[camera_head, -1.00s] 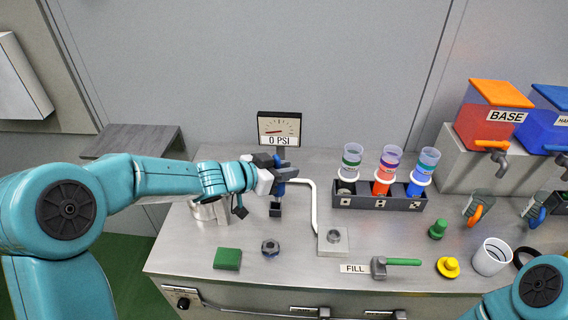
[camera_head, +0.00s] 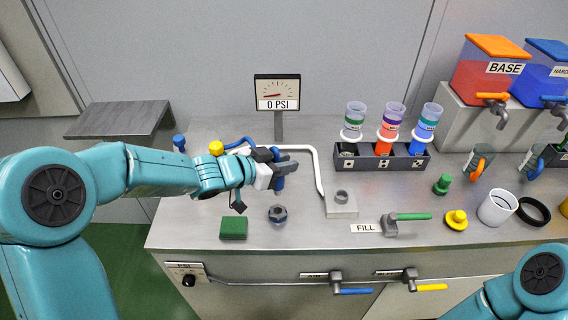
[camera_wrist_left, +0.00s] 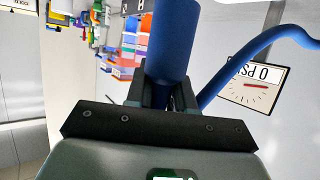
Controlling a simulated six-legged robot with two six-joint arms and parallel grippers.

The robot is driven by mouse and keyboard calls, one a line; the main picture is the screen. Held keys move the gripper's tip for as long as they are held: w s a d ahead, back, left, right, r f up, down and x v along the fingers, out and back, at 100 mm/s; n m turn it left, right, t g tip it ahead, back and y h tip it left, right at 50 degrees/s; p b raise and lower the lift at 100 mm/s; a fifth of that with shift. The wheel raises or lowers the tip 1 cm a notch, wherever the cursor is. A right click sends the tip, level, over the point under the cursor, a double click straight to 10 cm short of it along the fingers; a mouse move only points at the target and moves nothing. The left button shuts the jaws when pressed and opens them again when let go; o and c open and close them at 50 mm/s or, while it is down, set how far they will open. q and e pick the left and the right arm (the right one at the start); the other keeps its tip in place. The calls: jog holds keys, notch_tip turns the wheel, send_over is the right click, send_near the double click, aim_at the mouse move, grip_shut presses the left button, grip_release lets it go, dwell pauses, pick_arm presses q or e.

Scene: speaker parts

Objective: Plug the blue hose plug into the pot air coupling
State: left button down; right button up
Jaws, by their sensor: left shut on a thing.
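My left gripper (camera_head: 282,170) is shut on the blue hose plug (camera_head: 279,183), which it holds above the bench left of the white bent pipe. In the left wrist view the plug (camera_wrist_left: 172,42) is a thick blue cylinder between the fingers. A blue hose (camera_head: 240,143) curves behind the gripper and also runs to the upper right in the left wrist view (camera_wrist_left: 255,58). My left arm hides most of the pot area. A yellow knob (camera_head: 216,148) and a blue one (camera_head: 179,142) show behind the arm. I cannot make out the air coupling. My right gripper is out of view.
The pressure gauge (camera_head: 277,93) reads 0 PSI behind the gripper. A hex nut (camera_head: 278,214) and a green block (camera_head: 233,229) lie in front. The pipe (camera_head: 316,165) ends at a grey block (camera_head: 341,205). A cup rack (camera_head: 382,162) stands to the right.

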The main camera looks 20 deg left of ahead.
pick_arm(q)
notch_tip(320, 180, down, 6)
jog(key=b, duration=0.4)
jog(key=shift+a+r, duration=0.1)
dwell(0.5)
jog(key=shift+p, duration=0.35)
dwell(1.4)
jog(key=shift+f+b, duration=1.65)
jog(key=shift+f, duration=0.4)
